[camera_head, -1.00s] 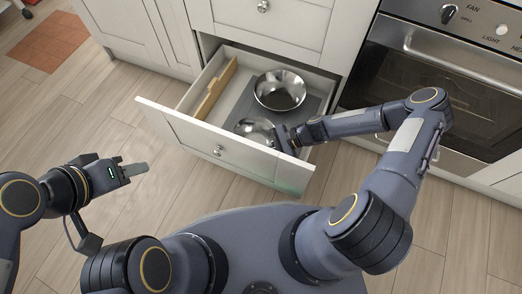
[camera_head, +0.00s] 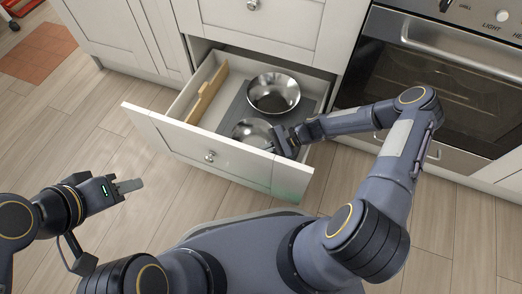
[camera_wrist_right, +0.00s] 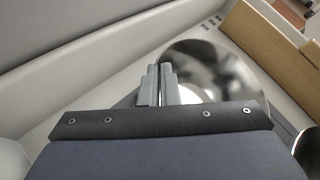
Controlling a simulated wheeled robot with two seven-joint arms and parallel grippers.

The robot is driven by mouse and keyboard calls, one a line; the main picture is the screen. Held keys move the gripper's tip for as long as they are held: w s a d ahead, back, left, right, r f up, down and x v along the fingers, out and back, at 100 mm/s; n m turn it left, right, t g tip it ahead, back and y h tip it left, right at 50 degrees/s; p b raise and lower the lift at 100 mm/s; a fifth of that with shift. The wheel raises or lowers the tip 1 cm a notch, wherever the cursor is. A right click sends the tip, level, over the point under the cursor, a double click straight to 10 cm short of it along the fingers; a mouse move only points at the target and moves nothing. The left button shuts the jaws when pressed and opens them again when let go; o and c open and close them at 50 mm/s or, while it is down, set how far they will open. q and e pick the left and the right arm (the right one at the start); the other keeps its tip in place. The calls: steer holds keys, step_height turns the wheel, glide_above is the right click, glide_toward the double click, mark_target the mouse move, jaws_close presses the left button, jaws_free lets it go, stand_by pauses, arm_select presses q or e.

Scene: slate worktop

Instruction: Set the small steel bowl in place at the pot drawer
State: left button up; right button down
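The pot drawer (camera_head: 225,160) is pulled open below the worktop. The small steel bowl (camera_head: 250,130) sits in its front part on a dark grey mat, low in the drawer. My right gripper (camera_head: 278,143) reaches into the drawer at the bowl's right rim. In the right wrist view its fingers (camera_wrist_right: 160,84) are close together with the bowl's rim (camera_wrist_right: 215,70) between them, as far as I can see; the palm hides the bowl's near part. My left gripper (camera_head: 128,186) is over the floor left of the drawer, away from everything; its finger gap does not show.
A larger steel bowl (camera_head: 274,93) stands behind the small one. A wooden divider (camera_head: 207,92) runs along the drawer's left side. The oven (camera_head: 440,90) is to the right. The floor (camera_head: 90,135) left of the drawer is clear.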

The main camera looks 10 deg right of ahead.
steer(key=c, duration=1.6)
jaws_free()
steer(key=p+v, duration=0.2)
steer(key=v, duration=0.6)
steer(key=shift+p, duration=0.4)
